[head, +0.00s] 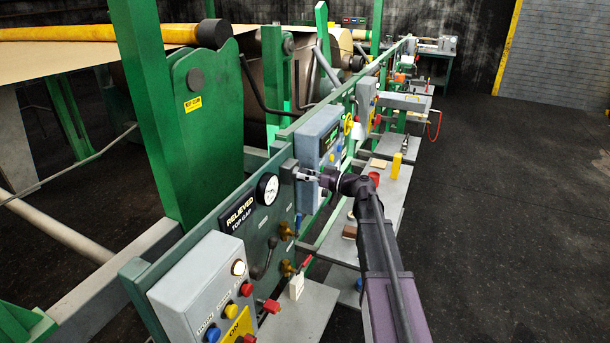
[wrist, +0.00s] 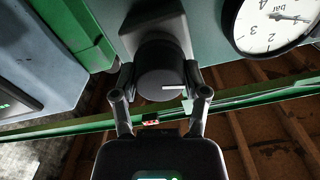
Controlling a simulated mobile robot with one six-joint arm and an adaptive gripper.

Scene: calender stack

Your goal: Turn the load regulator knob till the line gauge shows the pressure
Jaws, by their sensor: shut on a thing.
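The load regulator knob (wrist: 160,72) is a dark grey cylinder with a white mark on its face, on a grey block (wrist: 158,18) fixed to the green panel. My gripper (wrist: 160,82) has one finger on each side of the knob and is shut on it. In the head view my gripper (head: 304,176) reaches the panel's far end, where the grey block (head: 288,170) shows and the knob is mostly hidden. The round white line gauge (head: 267,189) is beside it. In the wrist view the gauge (wrist: 268,28) is cut off and rotated, with its needle near the hub.
A grey button box (head: 205,290) and brass fittings (head: 287,268) are on the same panel. A blue-grey control box (head: 318,150) stands just beyond the knob. Shelves with small items (head: 385,190) lie behind my arm. Open dark floor (head: 510,220) is to the right.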

